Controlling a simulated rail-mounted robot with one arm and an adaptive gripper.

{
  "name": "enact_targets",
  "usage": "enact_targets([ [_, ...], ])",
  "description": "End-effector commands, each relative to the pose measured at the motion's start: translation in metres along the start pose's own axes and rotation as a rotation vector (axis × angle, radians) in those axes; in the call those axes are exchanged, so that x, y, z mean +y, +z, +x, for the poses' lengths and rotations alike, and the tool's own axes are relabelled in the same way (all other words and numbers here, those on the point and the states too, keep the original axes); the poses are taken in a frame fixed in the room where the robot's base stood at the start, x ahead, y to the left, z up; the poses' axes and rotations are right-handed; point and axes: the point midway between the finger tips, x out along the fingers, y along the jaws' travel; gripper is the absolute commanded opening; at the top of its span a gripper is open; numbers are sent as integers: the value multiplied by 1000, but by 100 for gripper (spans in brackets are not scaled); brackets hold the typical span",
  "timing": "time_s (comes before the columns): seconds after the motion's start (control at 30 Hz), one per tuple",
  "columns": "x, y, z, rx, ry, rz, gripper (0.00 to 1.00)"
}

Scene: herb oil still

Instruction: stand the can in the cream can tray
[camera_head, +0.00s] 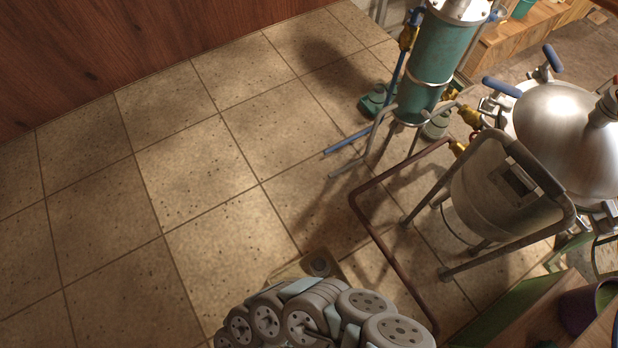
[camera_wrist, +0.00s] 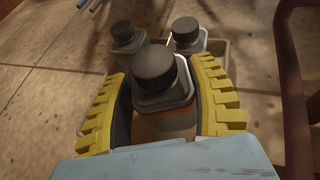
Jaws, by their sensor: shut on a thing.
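In the wrist view, my gripper (camera_wrist: 162,84) has its two yellow ribbed fingers shut on a can (camera_wrist: 165,101). The can has a pale grey shoulder, a dark round cap and an orange band lower down; its base is hidden. Just beyond it a cream tray (camera_wrist: 222,50) shows partly at the right. Whether the held can touches the tray floor cannot be told. In the head view, a small part of the tray (camera_head: 286,271) shows past my arm, and my gripper is hidden there.
Two other dark-capped containers stand beyond the held can, one at left (camera_wrist: 124,40) and one at right (camera_wrist: 187,42). A dark red pipe frame (camera_head: 372,232) stands close to the right of the tray. The tiled floor at left (camera_head: 120,230) is clear.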

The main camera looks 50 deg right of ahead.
Motion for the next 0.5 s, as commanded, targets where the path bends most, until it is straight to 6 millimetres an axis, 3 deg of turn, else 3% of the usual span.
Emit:
enact_targets([
  [0.3, 0, -36, 15, -1, -2, 1, 18],
  [0.5, 0, -37, 16, -1, -1, 0, 18],
])
